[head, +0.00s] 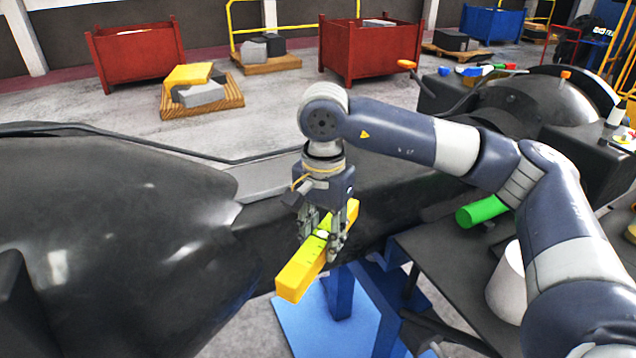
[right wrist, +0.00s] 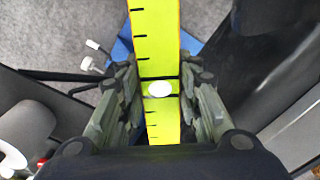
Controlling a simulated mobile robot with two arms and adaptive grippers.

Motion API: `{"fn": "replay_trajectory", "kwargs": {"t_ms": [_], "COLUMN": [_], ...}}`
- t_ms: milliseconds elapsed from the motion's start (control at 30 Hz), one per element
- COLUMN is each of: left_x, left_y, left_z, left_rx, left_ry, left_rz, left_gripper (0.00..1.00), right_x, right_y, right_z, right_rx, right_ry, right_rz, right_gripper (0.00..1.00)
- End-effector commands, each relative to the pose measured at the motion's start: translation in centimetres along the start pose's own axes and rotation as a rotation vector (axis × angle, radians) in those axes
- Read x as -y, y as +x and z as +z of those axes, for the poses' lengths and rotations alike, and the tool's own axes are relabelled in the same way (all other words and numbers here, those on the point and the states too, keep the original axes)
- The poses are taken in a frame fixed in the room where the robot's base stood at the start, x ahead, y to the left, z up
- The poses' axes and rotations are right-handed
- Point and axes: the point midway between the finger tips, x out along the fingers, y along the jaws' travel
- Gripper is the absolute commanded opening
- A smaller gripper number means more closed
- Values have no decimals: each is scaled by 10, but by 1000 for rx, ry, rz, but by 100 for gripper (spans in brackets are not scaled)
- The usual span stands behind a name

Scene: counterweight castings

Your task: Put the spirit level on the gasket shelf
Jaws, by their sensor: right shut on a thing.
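The spirit level is a long yellow bar (head: 298,278) held slanting in the head view, its near end at lower left. My right gripper (head: 321,236) is shut on it near its middle and holds it in the air in front of the big dark casting. In the right wrist view the level (right wrist: 154,40) runs between the two fingers (right wrist: 158,98), with black marks and a white round spot on it. My left gripper is not in view. I cannot tell which surface is the gasket shelf.
A dark bench (head: 450,275) at the right bears a green cylinder (head: 481,211) and a white cylinder (head: 507,285). A blue stand (head: 341,292) is below the level. Large dark castings (head: 110,240) fill the left. Red bins (head: 136,55) stand far back.

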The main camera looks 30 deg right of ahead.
Motion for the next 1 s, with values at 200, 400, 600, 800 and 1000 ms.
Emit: {"fn": "replay_trajectory", "kwargs": {"t_ms": [200, 400, 600, 800, 1000], "left_x": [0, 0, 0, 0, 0], "left_y": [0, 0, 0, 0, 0], "left_z": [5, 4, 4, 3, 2], "left_rx": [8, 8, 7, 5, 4], "left_ry": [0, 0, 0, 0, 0], "left_rz": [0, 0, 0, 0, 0], "left_gripper": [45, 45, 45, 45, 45], "right_x": [-43, -66, -83, -84, -82], "right_y": [108, 172, 219, 229, 229], "right_z": [52, 83, 105, 113, 114], "right_rx": [9, 7, 6, 2, 2], "right_ry": [-460, -750, -963, -1024, -1026], "right_rz": [8, 5, 3, -6, -9], "right_gripper": [0, 0, 0, 0, 0]}}
